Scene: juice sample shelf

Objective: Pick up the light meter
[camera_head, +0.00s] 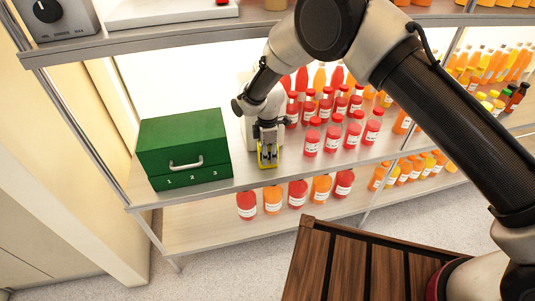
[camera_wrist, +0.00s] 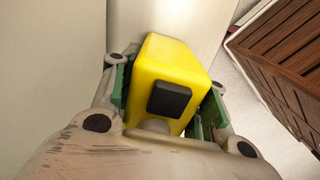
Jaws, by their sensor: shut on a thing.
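The light meter (camera_wrist: 184,65) is a yellow box with a black square patch on its face in the wrist view. My gripper (camera_wrist: 168,95) is shut on it, with a green-padded finger on each side. In the head view the yellow light meter (camera_head: 267,155) shows small between the fingers of my gripper (camera_head: 267,145), at the front of the middle shelf. Its lower end is close to the shelf surface; I cannot tell whether it touches.
A green box with a handle (camera_head: 184,148) stands just left of my gripper. Red-capped juice bottles (camera_head: 333,138) stand close on the right. More bottles (camera_head: 297,194) stand on the lower shelf. A brown slatted wooden surface (camera_head: 345,262) is in front.

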